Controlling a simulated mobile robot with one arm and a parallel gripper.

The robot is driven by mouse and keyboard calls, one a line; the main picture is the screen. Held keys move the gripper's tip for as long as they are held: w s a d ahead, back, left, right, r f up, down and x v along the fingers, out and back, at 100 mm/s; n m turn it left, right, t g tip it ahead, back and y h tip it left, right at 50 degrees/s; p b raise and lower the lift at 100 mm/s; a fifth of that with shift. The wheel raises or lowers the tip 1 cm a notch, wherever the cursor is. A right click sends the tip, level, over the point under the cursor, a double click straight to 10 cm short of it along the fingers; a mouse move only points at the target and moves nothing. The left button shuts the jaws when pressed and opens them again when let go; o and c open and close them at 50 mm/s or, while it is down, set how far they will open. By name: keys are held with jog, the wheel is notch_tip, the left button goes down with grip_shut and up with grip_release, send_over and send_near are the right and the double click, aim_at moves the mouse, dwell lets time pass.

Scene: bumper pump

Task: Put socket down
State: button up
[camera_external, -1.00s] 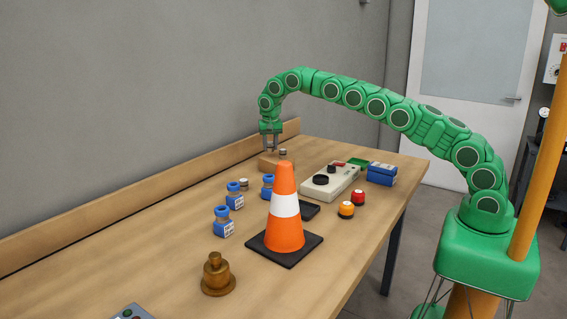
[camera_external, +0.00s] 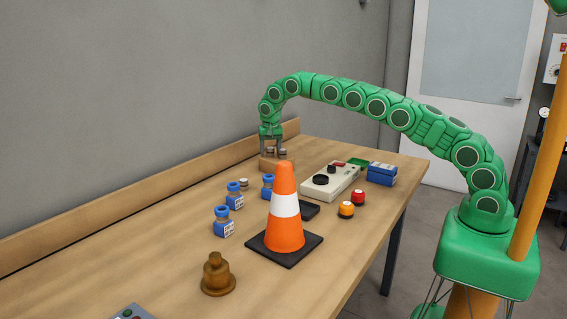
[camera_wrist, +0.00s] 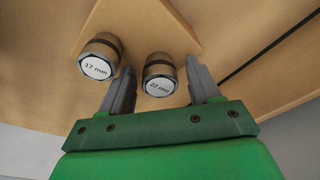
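The 22 mm socket (camera_wrist: 160,76), a short metal cylinder with a white labelled end, stands on a wooden block (camera_external: 269,165) at the back of the table. It also shows in the external view (camera_external: 270,151). The 17 mm socket (camera_wrist: 101,58) stands beside it on the block, also in the external view (camera_external: 283,153). My gripper (camera_wrist: 157,75) is open, its fingers spread either side of the 22 mm socket. The gripper is above the block in the external view (camera_external: 271,142).
An orange-white cone (camera_external: 285,210) on a black base stands mid-table.

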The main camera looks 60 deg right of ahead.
aim_at(267, 146)
notch_tip(267, 146, up, 12)
jog(key=s+a, duration=0.1)
jog(key=shift+a, duration=0.15)
dwell(0.6)
jog(key=shift+s, duration=0.15)
jog(key=s+d+r+n+g, duration=0.1)
jog(key=s+r, duration=0.3)
jog(key=s, duration=0.6)
jog(key=s+d+r+n, duration=0.2)
jog(key=s+r, duration=0.2)
jog(key=s, duration=0.5)
jog(key=s+d+r+n+g, duration=0.1)
jog(key=s+r, duration=0.2)
jog(key=s, duration=0.7)
jog(key=s+f+n, duration=0.2)
jog(key=s+f, duration=0.2)
jog(key=s, duration=1.4)
jog(key=s+f+n+g+y, duration=0.1)
jog(key=s+f+n, duration=0.2)
jog(key=s, duration=1.6)
jog(key=shift+s+a+f, duration=0.25)
jog(key=shift+s+f, duration=0.05)
jog(key=shift+f, duration=0.65)
